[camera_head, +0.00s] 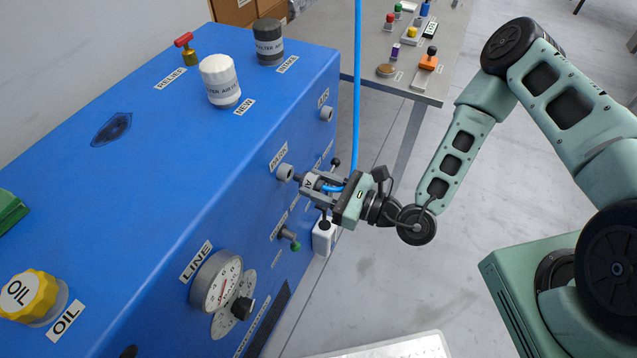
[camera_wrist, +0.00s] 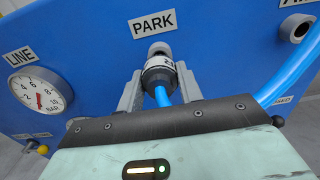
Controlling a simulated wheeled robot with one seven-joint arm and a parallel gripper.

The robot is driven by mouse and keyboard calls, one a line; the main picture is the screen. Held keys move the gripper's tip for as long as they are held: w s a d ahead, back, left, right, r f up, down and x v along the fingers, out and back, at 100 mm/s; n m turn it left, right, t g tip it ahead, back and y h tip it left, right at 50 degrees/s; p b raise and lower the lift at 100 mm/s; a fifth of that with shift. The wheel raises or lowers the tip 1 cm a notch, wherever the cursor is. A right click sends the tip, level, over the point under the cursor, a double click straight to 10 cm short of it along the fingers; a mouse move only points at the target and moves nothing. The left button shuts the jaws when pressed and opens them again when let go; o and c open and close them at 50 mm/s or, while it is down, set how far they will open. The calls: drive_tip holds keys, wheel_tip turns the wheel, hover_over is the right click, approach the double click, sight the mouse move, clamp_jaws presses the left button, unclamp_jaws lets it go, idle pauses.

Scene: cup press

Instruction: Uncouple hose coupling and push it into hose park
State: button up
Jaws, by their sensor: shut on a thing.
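My gripper (camera_head: 316,190) is shut on the hose coupling (camera_wrist: 160,72), a grey cylinder with a white lettered band. In the wrist view, one finger is on each side of it. The blue hose (camera_head: 357,80) runs from the coupling and rises past the bench. The coupling faces the hose park (camera_head: 285,172), a grey round fitting under the PARK label (camera_wrist: 153,23) on the blue machine's side. The coupling's front is at or very near the fitting; whether it is seated inside cannot be told. The AIR port (camera_head: 327,114), farther along the same face, has nothing on it.
The blue machine (camera_head: 150,160) fills the left. A LINE gauge (camera_head: 216,281) and a green-tipped valve (camera_head: 290,237) project from its side nearby. Filters (camera_head: 220,80) and a red-handled relief valve (camera_head: 187,48) stand on top. A grey bench (camera_head: 370,40) stands behind. The floor to the right is open.

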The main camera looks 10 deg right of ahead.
drive_tip(key=shift+p+x, duration=0.8)
drive_tip(key=shift+x, duration=0.65)
drive_tip(key=o, duration=1.2)
drive_tip(key=b+v, duration=0.2)
drive_tip(key=v, duration=1.5)
drive_tip(key=shift+s+d+b, duration=0.1)
drive_tip(key=shift+d+b, duration=0.05)
drive_tip(key=shift+b, duration=0.2)
